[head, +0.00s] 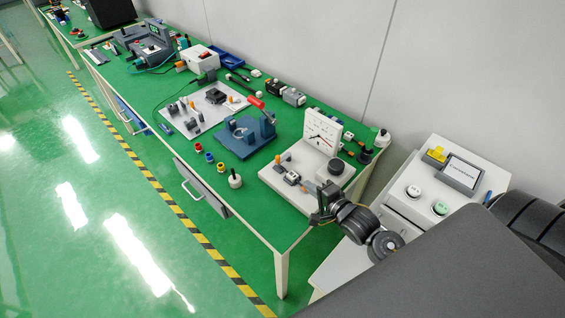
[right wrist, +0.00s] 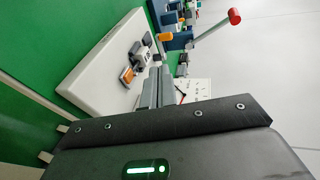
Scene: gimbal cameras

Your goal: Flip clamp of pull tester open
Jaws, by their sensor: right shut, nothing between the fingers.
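The pull tester has a white base plate (head: 290,195) and an upright white dial panel (head: 322,132), at the near end of the green bench. Its small dark and white clamp (head: 291,178) sits on the plate. In the right wrist view the clamp (right wrist: 141,53) shows beside an orange piece (right wrist: 127,76). My right gripper (head: 319,212) is at the near right edge of the base plate. In the wrist view its fingers (right wrist: 157,88) are shut and empty, close to the clamp but apparently apart from it. My left gripper is not in view.
A blue fixture (head: 240,140) with a red-handled lever (head: 256,102) stands left of the tester. A white knobbed part (head: 235,181) stands near the front edge. A white cabinet (head: 425,190) with buttons is at right. The wall runs behind the bench.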

